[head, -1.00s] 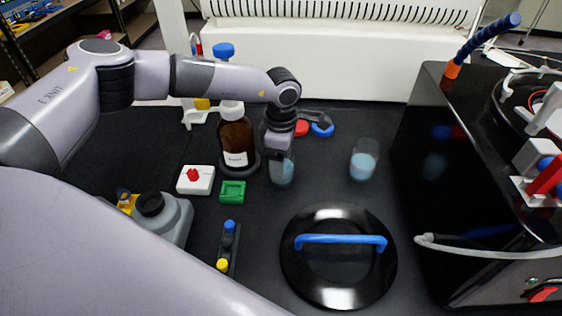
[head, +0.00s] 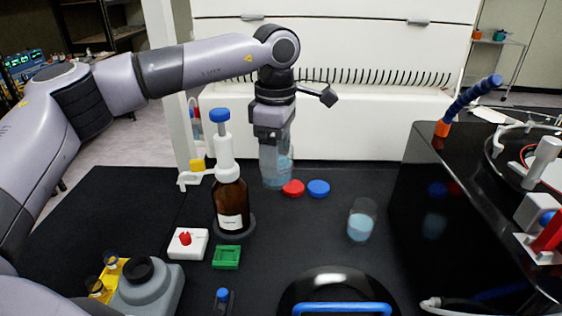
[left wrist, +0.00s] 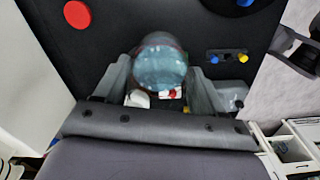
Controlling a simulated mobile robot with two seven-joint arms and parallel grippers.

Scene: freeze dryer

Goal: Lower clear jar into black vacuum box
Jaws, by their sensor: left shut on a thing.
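My left gripper (head: 273,138) points down and is shut on a clear jar (head: 276,168) with pale blue liquid in it. The jar hangs upright and appears to be above the mat. In the left wrist view the jar (left wrist: 160,64) sits between the two fingers. A second clear jar (head: 361,220) with blue liquid stands on the mat, to the right and nearer. The black vacuum box (head: 445,215) is at the right, well apart from the held jar. My right gripper is not in view.
A brown bottle (head: 231,205) with a tall white and blue top stands left of the held jar. A black round lid with a blue handle (head: 342,308) lies in front. Red (head: 293,188) and blue (head: 318,188) caps lie on the mat. A blue-gripped lever (head: 470,103) rises from the box.

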